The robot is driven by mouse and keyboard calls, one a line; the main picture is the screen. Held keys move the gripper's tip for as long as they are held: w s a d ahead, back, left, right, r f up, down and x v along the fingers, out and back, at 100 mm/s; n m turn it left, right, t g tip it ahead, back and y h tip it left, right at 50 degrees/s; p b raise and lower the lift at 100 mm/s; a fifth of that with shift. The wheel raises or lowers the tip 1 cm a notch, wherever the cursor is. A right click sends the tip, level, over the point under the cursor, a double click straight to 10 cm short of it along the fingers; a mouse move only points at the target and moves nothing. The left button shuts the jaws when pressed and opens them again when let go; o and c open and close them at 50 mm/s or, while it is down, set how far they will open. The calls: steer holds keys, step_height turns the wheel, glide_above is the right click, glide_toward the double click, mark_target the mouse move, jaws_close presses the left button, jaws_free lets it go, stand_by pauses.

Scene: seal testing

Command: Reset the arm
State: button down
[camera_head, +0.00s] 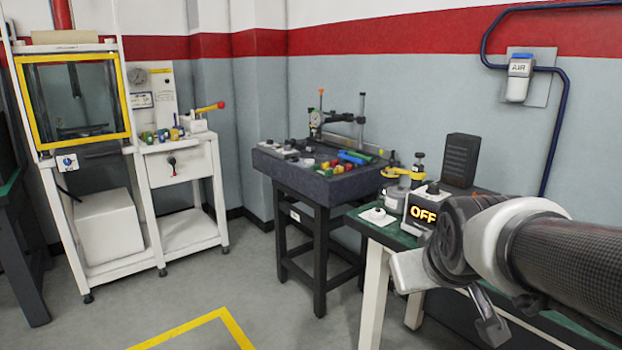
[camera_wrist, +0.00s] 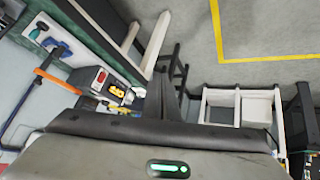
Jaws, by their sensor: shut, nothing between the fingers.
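My arm (camera_head: 560,250) reaches in from the right edge in the head view, bent above the green-topped bench (camera_head: 385,228). My gripper shows in the wrist view (camera_wrist: 163,97) as a dark wedge of closed fingers, pointing up in the picture, with nothing held. In the head view, part of the hand hangs low behind the wrist links and its fingertips are hard to make out. No object touches the gripper in the wrist view.
A white stand with a yellow-framed chamber (camera_head: 128,95) is at left. A yellow line (camera_head: 235,330) marks clear floor.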

steer(key=s+a+f+m+g+y, duration=0.15)
steer(key=s+a, duration=0.25)
steer(key=s, duration=0.9)
step_height(320, 180, up, 28)
steer(key=g+p, duration=0.1)
steer(key=p, duration=2.7)
steer(key=shift+w+d, duration=0.15)
steer(key=shift+d, duration=0.05)
steer(key=shift+r+h, duration=0.1)
steer(key=shift+h, duration=0.15)
